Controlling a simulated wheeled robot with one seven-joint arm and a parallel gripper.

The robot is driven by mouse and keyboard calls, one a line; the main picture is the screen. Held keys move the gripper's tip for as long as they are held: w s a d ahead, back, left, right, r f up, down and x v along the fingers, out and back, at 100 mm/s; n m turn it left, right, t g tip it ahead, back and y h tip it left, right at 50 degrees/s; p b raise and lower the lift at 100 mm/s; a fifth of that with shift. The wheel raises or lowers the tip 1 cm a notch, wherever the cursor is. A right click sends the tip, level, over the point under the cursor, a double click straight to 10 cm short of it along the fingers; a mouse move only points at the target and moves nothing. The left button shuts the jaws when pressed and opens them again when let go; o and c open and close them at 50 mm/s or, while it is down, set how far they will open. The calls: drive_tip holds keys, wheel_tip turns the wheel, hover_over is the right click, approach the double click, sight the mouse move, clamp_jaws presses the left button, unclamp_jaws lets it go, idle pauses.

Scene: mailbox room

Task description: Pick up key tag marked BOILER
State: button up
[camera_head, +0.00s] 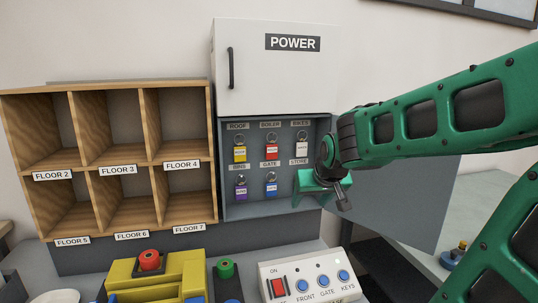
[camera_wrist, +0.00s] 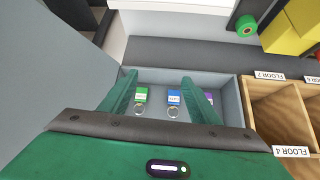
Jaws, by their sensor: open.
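The red key tag (camera_head: 271,153) hangs by its ring under the BOILER label (camera_head: 270,125) in the top row of the open key cabinet (camera_head: 255,211). My gripper (camera_head: 306,183) is at the lower right of the cabinet, below and right of the red tag and apart from it. In the wrist view my gripper (camera_wrist: 159,80) is open, with a green tag (camera_wrist: 141,95) and a blue tag (camera_wrist: 173,97) showing between its fingers. The red tag does not show in the wrist view.
A yellow tag (camera_head: 239,154) and a white tag (camera_head: 302,151) flank the red one. The cabinet's grey door (camera_head: 400,205) stands open at right. Wooden pigeonholes (camera_head: 140,161) adjoin at left. A white button panel (camera_head: 305,275) and yellow box (camera_head: 165,275) stand below.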

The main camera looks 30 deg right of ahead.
sight(272, 155)
drive_tip(key=w+r+n+t, duration=0.1)
drive_tip(key=w+r+t, duration=0.5)
drive_tip(key=w+r, duration=0.6)
drive_tip(key=shift+h, duration=0.3)
drive_tip(key=shift+a+f+x, duration=0.15)
drive_tip(key=shift+f+x, duration=0.05)
drive_tip(key=shift+x, duration=1.9)
drive_tip(key=shift+a+f+x, duration=0.1)
drive_tip(key=shift+f+x, duration=0.05)
drive_tip(key=shift+x, duration=2)
drive_tip(key=shift+a+f+x, duration=0.15)
drive_tip(key=shift+f+x, duration=0.05)
drive_tip(key=shift+x, duration=1.9)
drive_tip(key=shift+s, duration=0.1)
drive_tip(key=c, duration=1.1)
